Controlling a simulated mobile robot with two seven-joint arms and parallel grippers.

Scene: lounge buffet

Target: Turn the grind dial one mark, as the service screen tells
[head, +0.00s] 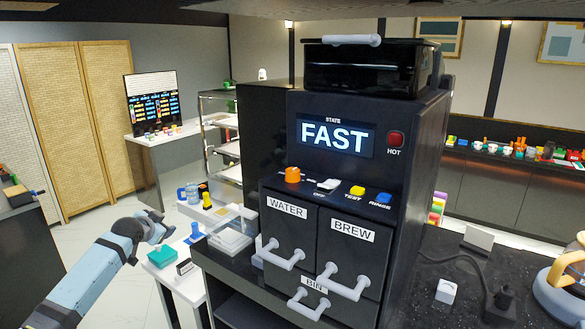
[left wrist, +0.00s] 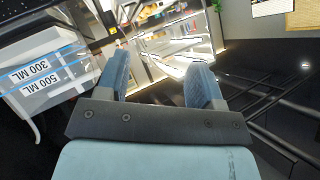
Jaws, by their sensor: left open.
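The black coffee machine (head: 410,150) stands in the middle of the head view. Its service screen (head: 335,136) reads "STATE FAST". An orange knob (head: 292,175), which looks like the grind dial, sits at the left end of the control ledge. Its marks are too small to read. My left gripper (head: 158,228) is in the head view, left of the machine and well apart from the knob. In the left wrist view its two blue fingers (left wrist: 160,78) are spread with nothing between them. My right gripper is not in view.
Beside the knob are a pale switch (head: 328,185), a yellow TEST button (head: 356,191) and a blue RINSE button (head: 380,199). A red HOT lamp (head: 396,139) is above. WATER, BREW and BIN handles (head: 343,283) stick out below. A white side table (head: 172,272) stands near my left arm.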

